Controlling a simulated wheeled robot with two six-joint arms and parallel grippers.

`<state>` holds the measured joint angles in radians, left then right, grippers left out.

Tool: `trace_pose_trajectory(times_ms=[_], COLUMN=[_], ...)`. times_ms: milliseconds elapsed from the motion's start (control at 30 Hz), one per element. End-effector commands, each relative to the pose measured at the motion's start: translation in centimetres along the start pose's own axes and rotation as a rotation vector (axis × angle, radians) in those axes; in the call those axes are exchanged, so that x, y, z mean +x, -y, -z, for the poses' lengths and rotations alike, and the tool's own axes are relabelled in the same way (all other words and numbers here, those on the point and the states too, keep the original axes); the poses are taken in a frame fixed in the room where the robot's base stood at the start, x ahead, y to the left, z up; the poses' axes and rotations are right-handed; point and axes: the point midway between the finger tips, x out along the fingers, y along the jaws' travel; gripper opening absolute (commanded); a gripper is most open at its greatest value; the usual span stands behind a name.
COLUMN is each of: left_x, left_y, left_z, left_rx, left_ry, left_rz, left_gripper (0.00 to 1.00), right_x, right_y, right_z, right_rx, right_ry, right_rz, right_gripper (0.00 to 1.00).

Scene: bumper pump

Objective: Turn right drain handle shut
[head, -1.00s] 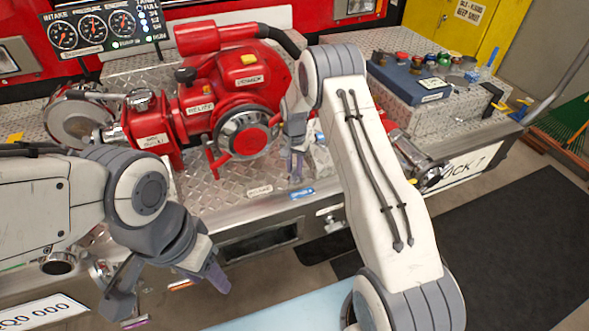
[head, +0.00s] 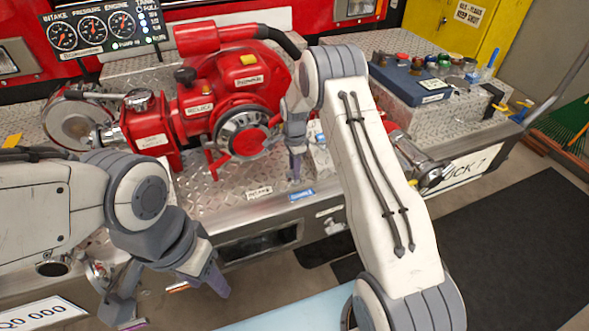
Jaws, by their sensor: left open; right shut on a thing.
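My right gripper (head: 294,165) points down over the bumper deck, just right of the red pump (head: 245,95). Its narrow fingers are shut, behind a blue label (head: 301,195) on the deck edge. The right drain handle is not clearly visible; what the fingers hold is small and hidden by them, and it appears to be this handle. I cannot read the handle's angle. My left gripper (head: 172,305) is open and empty, low in front of the bumper at the left.
A white label (head: 259,192) sits on the deck edge left of the blue one. A silver fitting (head: 331,221) is on the bumper front. A toolbox (head: 410,78) stands on the right deck. Dark floor mat (head: 500,240) lies clear at the right.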

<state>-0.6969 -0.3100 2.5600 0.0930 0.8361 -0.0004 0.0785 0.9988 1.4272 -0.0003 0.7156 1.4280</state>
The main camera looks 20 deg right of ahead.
Motion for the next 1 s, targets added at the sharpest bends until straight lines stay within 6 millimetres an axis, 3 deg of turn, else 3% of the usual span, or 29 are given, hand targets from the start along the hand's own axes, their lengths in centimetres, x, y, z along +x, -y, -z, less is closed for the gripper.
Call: trace_pose_trajectory(times_ms=[633, 667, 700, 1000], left_x=[0.04, 0.04, 0.04, 0.07], left_y=[0.00, 0.00, 0.00, 0.00], left_z=[0.00, 0.00, 0.00, 0.00], left_rx=[0.000, 0.000, 0.000, 0.000], left_ry=[0.000, 0.000, 0.000, 0.000], left_rz=[0.000, 0.000, 0.000, 0.000], left_gripper=[0.50, 0.50, 0.50, 0.50], right_x=[-0.05, -0.05, -0.05, -0.11], right_y=[0.05, 0.05, 0.05, 0.04], right_z=[-0.12, -0.12, -0.11, -0.04], right_rx=[0.047, 0.047, 0.046, 0.046], right_ry=[0.001, 0.001, 0.001, 0.000], right_rz=[0.001, 0.001, 0.001, 0.001], right_gripper=[0.00, 0.39, 0.45, 0.45])
